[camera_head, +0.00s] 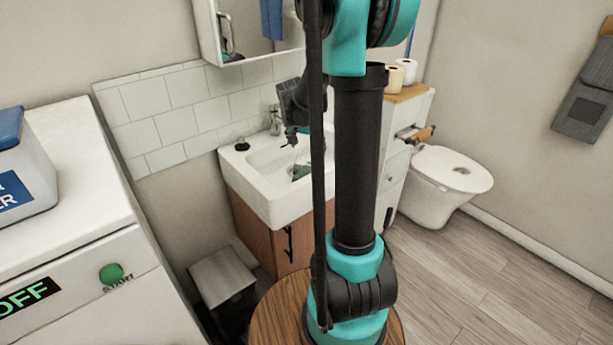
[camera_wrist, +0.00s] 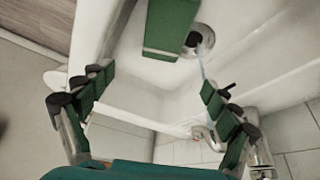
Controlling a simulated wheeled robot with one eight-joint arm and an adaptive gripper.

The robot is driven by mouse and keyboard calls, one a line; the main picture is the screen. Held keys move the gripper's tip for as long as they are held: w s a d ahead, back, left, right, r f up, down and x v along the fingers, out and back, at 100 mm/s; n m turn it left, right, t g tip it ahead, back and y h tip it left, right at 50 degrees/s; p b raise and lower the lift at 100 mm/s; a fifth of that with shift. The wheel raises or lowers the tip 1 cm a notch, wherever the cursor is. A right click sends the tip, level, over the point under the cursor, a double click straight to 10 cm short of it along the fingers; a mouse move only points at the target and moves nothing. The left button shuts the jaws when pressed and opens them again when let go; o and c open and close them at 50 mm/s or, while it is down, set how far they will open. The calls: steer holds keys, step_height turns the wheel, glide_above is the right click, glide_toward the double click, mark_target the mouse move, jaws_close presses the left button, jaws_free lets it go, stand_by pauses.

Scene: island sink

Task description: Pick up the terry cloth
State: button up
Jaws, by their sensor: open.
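A flat green block-like piece, which looks like the folded terry cloth (camera_wrist: 168,28), lies in the white sink basin beside the drain. Its far end is cut off by the top of the wrist view. In the head view the green cloth (camera_head: 301,172) shows small in the basin, partly hidden by my arm. My gripper (camera_wrist: 157,84) is open and empty, its fingers spread wide to either side of the line toward the cloth. The cloth is beyond the fingertips, apart from them. In the head view my gripper (camera_head: 291,134) hangs above the sink.
The faucet (camera_wrist: 210,138) stands close to my right finger in the wrist view, with a thin stream of water toward the drain (camera_wrist: 199,39). The sink rim (camera_head: 285,212) surrounds the basin. A mirror cabinet (camera_head: 240,30) hangs above. The toilet (camera_head: 450,172) is to the right.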

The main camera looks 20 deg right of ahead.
mark_target(313, 166)
steer(key=x, duration=0.7)
steer(key=shift+w+d+f, duration=0.1)
steer(key=shift+f, duration=0.15)
steer(key=shift+w+x, duration=0.2)
steer(key=shift+x, duration=2.45)
steer(key=shift+r, duration=0.1)
steer(key=c, duration=1.3)
steer(key=shift+c, duration=0.2)
steer(key=shift+r, duration=0.1)
